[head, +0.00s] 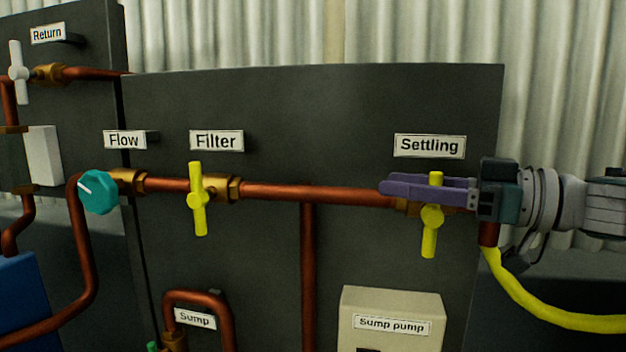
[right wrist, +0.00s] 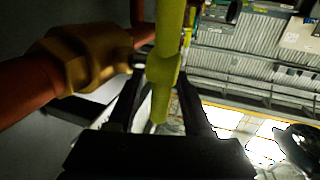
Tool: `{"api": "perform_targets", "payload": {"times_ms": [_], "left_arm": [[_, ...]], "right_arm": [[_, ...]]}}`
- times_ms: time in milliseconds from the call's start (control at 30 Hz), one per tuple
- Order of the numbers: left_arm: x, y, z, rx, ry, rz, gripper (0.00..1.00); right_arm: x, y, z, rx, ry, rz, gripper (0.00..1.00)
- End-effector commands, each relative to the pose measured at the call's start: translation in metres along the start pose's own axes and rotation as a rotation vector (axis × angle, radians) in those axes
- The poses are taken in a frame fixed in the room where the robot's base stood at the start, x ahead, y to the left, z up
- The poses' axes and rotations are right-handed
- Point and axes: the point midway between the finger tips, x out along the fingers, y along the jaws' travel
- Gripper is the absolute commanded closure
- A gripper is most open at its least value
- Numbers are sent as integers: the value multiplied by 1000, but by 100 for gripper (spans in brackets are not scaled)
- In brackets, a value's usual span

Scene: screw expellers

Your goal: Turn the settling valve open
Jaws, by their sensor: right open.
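The settling valve has a yellow lever handle (head: 430,238) that stands upright, across the copper pipe, under the "Settling" label (head: 429,146). My right gripper (head: 384,188), with purple fingers, comes in from the right at the handle's upper part and partly hides the valve's brass body. In the right wrist view the yellow handle (right wrist: 163,75) runs between the two dark fingers, which are open with visible room beside it. The brass fitting (right wrist: 80,58) and copper pipe are at the left there. My left gripper is not in view.
The yellow filter valve (head: 198,198) and teal flow knob (head: 99,191) sit further left on the same pipe (head: 320,194). A beige sump pump box (head: 391,308) is below. A yellow hose (head: 530,311) hangs under my right wrist. The dark panel (head: 330,110) stands close behind.

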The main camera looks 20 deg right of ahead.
Motion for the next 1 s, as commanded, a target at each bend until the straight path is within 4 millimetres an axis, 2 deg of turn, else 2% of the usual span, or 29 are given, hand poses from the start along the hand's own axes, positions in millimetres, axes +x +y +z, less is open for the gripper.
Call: {"api": "perform_targets", "payload": {"times_ms": [100,533,1000], "left_arm": [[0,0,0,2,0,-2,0],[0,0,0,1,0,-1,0],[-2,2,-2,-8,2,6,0]], "right_arm": [[0,0,0,0,0,0,52],[0,0,0,0,0,0,100],[0,0,-1,-2,-5,0,100]]}}
